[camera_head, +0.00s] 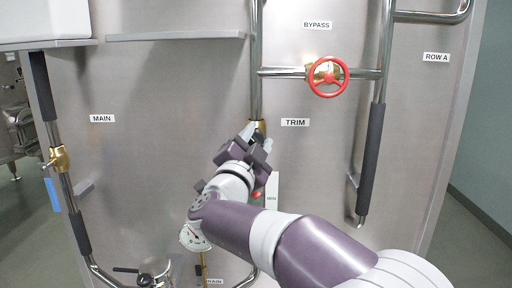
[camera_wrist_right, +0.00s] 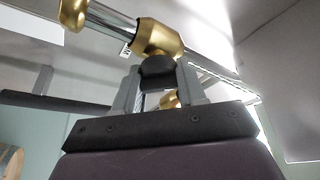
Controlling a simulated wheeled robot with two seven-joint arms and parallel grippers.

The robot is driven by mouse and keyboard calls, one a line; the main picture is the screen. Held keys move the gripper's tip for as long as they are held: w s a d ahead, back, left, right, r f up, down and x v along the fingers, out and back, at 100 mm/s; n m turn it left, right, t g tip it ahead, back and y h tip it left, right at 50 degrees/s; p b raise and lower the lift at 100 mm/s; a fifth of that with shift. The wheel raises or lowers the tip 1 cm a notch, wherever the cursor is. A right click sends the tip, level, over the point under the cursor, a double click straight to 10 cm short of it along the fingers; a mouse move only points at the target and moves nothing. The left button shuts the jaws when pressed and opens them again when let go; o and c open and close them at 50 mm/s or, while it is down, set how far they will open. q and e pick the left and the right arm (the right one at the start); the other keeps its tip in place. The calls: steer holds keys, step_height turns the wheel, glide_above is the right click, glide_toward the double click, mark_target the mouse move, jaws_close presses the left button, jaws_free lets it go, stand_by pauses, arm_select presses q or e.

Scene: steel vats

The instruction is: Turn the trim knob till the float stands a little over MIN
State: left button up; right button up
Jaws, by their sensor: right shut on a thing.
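The trim knob (camera_wrist_right: 158,72) is a dark knob on a brass valve body (camera_wrist_right: 158,38) in the right wrist view. My right gripper (camera_wrist_right: 157,88) is shut on this knob. In the head view the right gripper (camera_head: 257,140) reaches the brass valve (camera_head: 258,126) beside the TRIM label (camera_head: 295,122) and hides the knob. The red float (camera_head: 257,194) shows just below the gripper, beside the white plate marked MIN (camera_head: 271,198). It looks about level with the MIN lettering or slightly above; my arm hides part of the area. My left gripper is in neither view.
A red handwheel (camera_head: 328,77) sits on the bypass pipe at upper right. A dark-sleeved pipe (camera_head: 371,150) runs down at right. A round dial (camera_head: 194,237) is partly behind my right arm. A brass valve with a blue lever (camera_head: 52,194) is at left.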

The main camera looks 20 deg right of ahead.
steer(key=o, duration=1)
steer(key=shift+o, duration=0.2)
steer(key=b+v, duration=0.5)
steer(key=v, duration=0.7)
steer(key=shift+s+f, duration=0.15)
steer(key=shift+s, duration=0.1)
steer(key=shift+a, duration=0.15)
